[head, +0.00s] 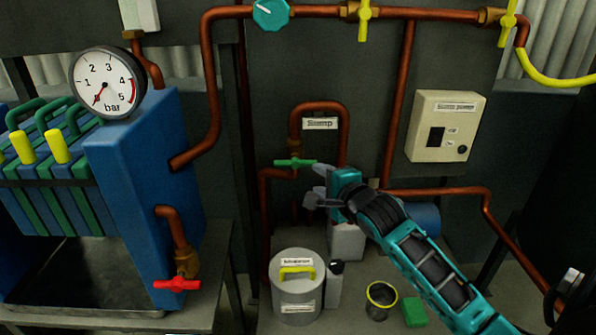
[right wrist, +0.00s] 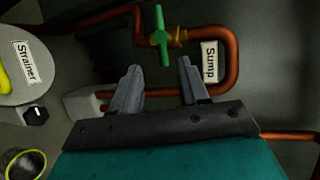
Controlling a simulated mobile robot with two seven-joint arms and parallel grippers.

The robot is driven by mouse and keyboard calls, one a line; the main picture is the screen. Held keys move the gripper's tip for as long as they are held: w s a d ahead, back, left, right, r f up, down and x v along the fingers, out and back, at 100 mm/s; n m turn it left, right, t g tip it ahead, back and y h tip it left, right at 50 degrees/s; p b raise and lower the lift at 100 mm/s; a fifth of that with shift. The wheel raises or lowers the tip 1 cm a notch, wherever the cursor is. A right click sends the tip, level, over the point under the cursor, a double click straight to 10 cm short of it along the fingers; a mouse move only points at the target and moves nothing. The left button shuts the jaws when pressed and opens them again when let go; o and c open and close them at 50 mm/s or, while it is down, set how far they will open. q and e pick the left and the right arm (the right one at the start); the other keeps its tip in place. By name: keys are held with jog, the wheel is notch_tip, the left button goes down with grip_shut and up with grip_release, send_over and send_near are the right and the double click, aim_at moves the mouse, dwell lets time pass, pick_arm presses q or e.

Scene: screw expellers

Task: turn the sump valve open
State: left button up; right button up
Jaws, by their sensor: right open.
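The sump valve has a green lever handle (head: 295,162) on a copper pipe below the white "Sump" label (head: 320,123). In the head view the handle lies roughly level, across the vertical pipe. My right gripper (head: 313,185) is just to the right of and below the handle, its fingers pointing left. In the right wrist view the green handle (right wrist: 161,36) is ahead of the gap between the two fingers (right wrist: 160,80), which are apart and empty. The handle does not appear to be between the fingertips. My left gripper is not in view.
A grey strainer pot (head: 298,290) with a yellow handle stands below the valve. Right of it are a black-knobbed white box (head: 335,285), a yellow-rimmed cup (head: 380,300) and a green block (head: 414,312). A red-handled valve (head: 177,284) is at lower left. Copper pipes run close around the gripper.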

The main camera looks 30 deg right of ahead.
aim_at(298, 164)
jog(key=b+x, duration=0.2)
jog(key=x, duration=1.1)
jog(key=shift+d+r+b, duration=0.1)
jog(key=shift+r+b, duration=0.05)
jog(key=shift+b, duration=0.2)
jog(key=shift+c, duration=0.3)
jog(key=shift+s, duration=0.1)
grip_shut()
